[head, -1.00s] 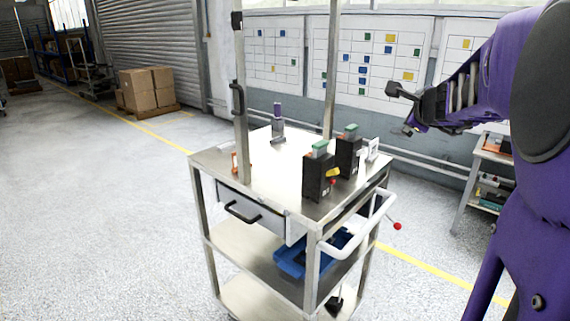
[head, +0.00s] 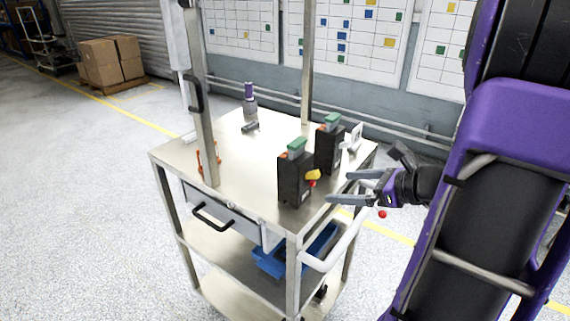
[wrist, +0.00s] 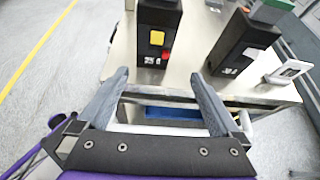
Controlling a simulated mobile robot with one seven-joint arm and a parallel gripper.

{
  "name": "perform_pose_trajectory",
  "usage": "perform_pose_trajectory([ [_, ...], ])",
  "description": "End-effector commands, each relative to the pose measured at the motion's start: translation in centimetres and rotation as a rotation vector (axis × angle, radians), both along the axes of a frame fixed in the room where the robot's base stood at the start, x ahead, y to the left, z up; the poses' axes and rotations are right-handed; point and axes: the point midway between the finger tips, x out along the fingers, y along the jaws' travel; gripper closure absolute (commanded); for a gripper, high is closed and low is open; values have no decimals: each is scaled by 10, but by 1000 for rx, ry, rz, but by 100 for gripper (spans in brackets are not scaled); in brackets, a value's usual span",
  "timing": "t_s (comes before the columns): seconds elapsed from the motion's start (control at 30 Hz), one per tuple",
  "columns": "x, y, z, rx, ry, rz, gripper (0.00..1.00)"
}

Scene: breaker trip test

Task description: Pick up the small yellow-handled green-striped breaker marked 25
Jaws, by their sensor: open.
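The black breaker with a yellow handle and green top (head: 293,180) stands upright on the cart's top, near its front right edge. In the wrist view this breaker (wrist: 158,30) shows its yellow handle, a red part and a white marking that seems to read 25. A second black, green-topped breaker (head: 328,150) stands behind it; it also shows in the wrist view (wrist: 238,45), its marking unclear. My gripper (head: 340,187) is open and empty, just right of the yellow-handled breaker and apart from it. Its fingers point toward the breaker in the wrist view (wrist: 159,76).
The metal cart (head: 235,170) has a post (head: 203,110) at its left front and a white push handle (head: 335,248) below my gripper. A purple-topped item (head: 250,105) stands at the back. A small white frame (head: 353,138) stands right of the second breaker. The cart's middle is clear.

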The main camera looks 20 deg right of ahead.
Motion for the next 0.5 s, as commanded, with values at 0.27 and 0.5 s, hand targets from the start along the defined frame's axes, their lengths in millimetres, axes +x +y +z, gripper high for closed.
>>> perform_pose_trajectory([
  [0.27,-9,12,0,96,-14,8,0],
  [0.5,28,38,-20,97,-13,12,0],
])
